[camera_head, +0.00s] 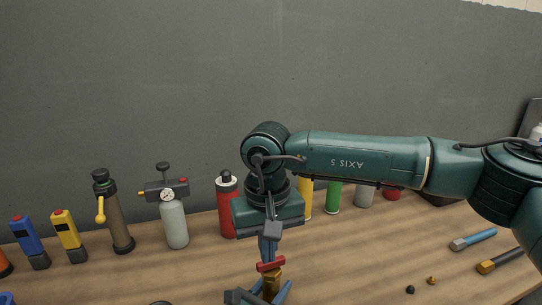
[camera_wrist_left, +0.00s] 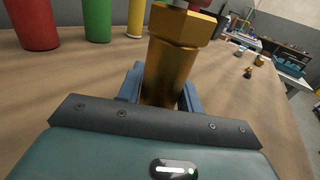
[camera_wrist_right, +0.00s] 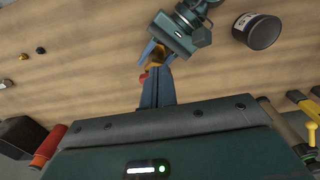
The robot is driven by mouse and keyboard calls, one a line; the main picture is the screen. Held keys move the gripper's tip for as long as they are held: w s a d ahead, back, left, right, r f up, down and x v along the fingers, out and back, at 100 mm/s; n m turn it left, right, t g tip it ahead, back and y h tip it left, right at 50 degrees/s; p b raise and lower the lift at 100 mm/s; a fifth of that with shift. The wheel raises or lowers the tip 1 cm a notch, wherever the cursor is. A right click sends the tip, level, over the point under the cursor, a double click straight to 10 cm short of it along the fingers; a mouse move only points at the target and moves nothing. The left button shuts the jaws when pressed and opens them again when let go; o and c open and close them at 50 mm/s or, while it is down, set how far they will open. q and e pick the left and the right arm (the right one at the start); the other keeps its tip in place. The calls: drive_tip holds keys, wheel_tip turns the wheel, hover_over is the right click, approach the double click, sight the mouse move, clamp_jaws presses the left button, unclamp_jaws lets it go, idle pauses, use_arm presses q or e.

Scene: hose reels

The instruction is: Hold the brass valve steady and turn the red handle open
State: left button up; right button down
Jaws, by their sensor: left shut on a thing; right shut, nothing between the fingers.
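The brass valve (camera_head: 271,280) stands upright at the bottom of the head view, with the red handle (camera_head: 270,265) across its top. My left gripper (camera_head: 258,297) is shut on the valve's body. In the left wrist view, its blue fingers flank the brass valve (camera_wrist_left: 172,65), and a bit of the red handle (camera_wrist_left: 192,4) shows at the top edge. My right gripper (camera_head: 269,252) points down at the handle, shut and empty. In the right wrist view, its closed blue fingers (camera_wrist_right: 157,82) reach close beside the red handle (camera_wrist_right: 143,78); I cannot tell whether they touch.
The wooden bench (camera_head: 340,260) carries a row of tools and bottles at the back, including a red bottle (camera_head: 227,205) and a grey gauge cylinder (camera_head: 173,215). A blue-handled tool (camera_head: 473,239) and small fittings (camera_head: 432,280) lie at right. A dark can (camera_wrist_right: 257,31) stands near my left gripper.

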sight(284, 263)
drive_tip(key=shift+f, duration=2.95)
drive_tip(key=shift+w, duration=0.55)
drive_tip(key=shift+d, duration=0.5)
drive_tip(key=shift+d, duration=0.25)
drive_tip(key=shift+w+d, duration=0.3)
drive_tip(key=shift+d, duration=0.1)
drive_tip(key=shift+w+d, duration=0.15)
drive_tip(key=shift+d, duration=0.05)
drive_tip(key=shift+d, duration=0.15)
